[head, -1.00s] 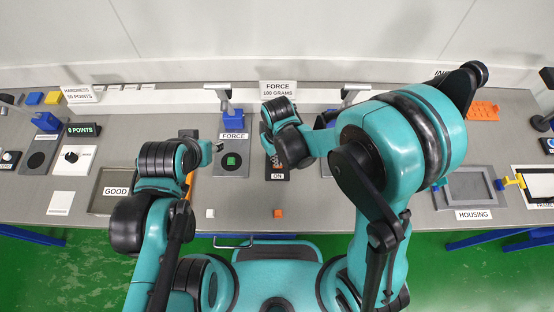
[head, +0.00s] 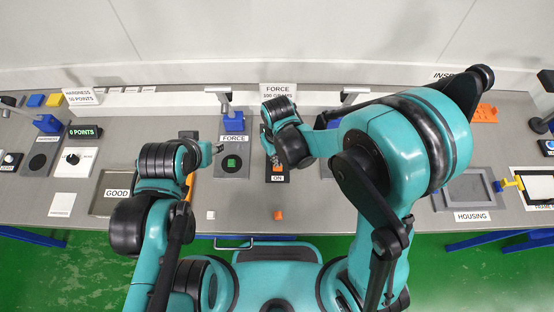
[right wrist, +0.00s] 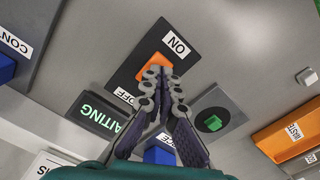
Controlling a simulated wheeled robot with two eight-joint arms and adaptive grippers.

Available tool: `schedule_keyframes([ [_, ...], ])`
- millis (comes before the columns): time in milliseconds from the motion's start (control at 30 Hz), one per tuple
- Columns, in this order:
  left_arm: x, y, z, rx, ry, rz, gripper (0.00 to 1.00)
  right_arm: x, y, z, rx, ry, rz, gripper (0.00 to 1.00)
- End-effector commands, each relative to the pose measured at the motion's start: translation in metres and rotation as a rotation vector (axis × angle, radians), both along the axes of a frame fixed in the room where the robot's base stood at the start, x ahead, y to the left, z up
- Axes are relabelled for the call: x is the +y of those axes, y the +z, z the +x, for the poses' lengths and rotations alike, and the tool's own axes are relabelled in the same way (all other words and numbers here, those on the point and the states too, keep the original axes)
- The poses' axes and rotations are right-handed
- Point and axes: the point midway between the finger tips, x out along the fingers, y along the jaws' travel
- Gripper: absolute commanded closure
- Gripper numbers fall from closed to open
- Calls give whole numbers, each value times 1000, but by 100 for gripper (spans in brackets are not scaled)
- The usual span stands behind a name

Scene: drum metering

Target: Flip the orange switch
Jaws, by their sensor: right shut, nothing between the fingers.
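The orange switch (right wrist: 152,67) is a rocker on a dark plate (right wrist: 124,74), between an ON label and an OFF label. My right gripper (right wrist: 163,75) is shut and empty, with its fingertips at the rocker and covering part of it. I cannot tell whether they touch it. In the head view the right gripper (head: 273,160) is over the same plate, above the ON label (head: 277,179), and the rocker is mostly hidden. My left gripper (head: 219,148) is by the FORCE device, too small to read its fingers.
A dark WAITING display (right wrist: 97,114) is on the other side. A white cube (head: 210,215) and an orange cube (head: 278,215) lie on the bare front bench.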

Motion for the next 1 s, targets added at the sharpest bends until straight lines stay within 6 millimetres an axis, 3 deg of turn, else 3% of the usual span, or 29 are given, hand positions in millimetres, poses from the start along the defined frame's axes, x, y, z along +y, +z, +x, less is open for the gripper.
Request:
schedule_keyframes([
  [500, 0, 34, 0, 0, 0, 0, 58, 0, 46, 0, 0, 0, 0, 100],
  [1000, 0, 35, 0, 0, 0, 0, 58, 0, 48, 0, 0, 0, 0, 100],
])
